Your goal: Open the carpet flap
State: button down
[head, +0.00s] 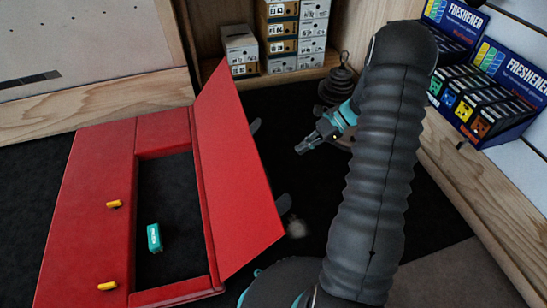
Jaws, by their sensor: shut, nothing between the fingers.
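A red carpet panel (92,205) lies on the dark floor at the left, with a rectangular opening in it. Its red flap (232,180) stands raised and tilted along the right side of the opening, so the opening shows. A small teal box (154,238) lies inside the opening. My gripper (303,149) is to the right of the flap's upper part, apart from it in the picture, shut and empty.
Two yellow pieces (114,204) sit on the panel's left strip. Stacked boxes (293,38) stand at the back. Freshener displays (500,85) stand on the right-hand ledge.

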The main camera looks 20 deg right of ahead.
jog(key=a+f+b, duration=0.1)
jog(key=a+f, duration=0.2)
jog(key=a, duration=0.8)
jog(key=shift+f, duration=0.2)
